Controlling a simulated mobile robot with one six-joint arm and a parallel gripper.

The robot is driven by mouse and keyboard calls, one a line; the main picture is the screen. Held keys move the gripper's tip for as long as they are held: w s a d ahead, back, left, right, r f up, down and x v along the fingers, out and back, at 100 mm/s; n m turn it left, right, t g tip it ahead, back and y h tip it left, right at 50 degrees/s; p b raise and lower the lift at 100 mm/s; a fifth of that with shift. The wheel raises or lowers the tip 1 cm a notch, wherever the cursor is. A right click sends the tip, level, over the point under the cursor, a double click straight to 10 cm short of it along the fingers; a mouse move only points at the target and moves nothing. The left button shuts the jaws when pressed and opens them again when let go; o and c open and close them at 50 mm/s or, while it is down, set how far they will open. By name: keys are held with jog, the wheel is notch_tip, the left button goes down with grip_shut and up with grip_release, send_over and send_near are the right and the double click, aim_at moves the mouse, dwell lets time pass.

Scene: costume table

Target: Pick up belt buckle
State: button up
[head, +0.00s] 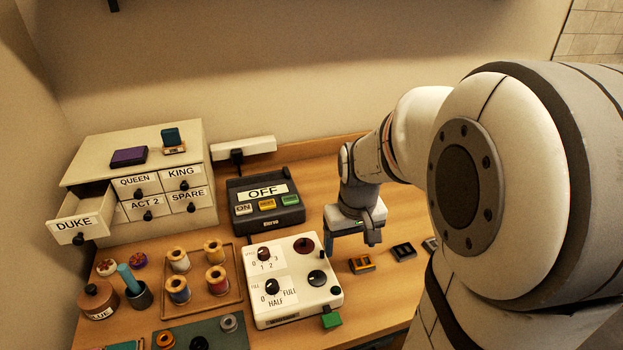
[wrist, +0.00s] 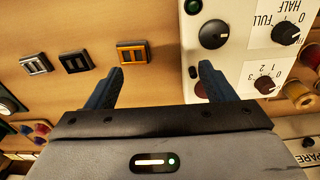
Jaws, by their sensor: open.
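Three small rectangular buckles lie in a row on the wooden table. One is orange-gold (head: 361,264), one is black (head: 403,251), and the far right one (head: 430,244) is partly hidden by my arm. In the wrist view the gold buckle (wrist: 133,53) is nearest the fingers, just beyond the left fingertip. The black buckle (wrist: 75,61) and a dark buckle with silvery bars (wrist: 36,64) lie further left. My gripper (wrist: 160,68) is open and empty, its blue fingers wide apart above the table. In the head view it hangs behind and left of the gold buckle.
The white control box (head: 292,280) with knobs stands close left of the buckles; in the wrist view the right finger overlaps its edge. A dark switch unit marked OFF (head: 265,201) stands behind it. Drawers (head: 142,190), spools and a glue pot are further left.

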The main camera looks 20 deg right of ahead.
jog(key=g+p, duration=0.1)
jog(key=p, duration=0.1)
send_near(363, 262)
jog(key=shift+w+d+f, duration=0.1)
jog(key=shift+w+f, duration=0.15)
jog(key=shift+w, duration=0.1)
jog(key=shift+d+f, duration=0.15)
jog(key=shift+f, duration=0.2)
jog(key=f, duration=0.5)
jog(key=f+p, duration=0.1)
jog(key=f, duration=0.1)
jog(key=shift+s+f, duration=0.15)
jog(key=shift+s, duration=0.15)
jog(key=shift+c, duration=0.5)
jog(key=c, duration=1)
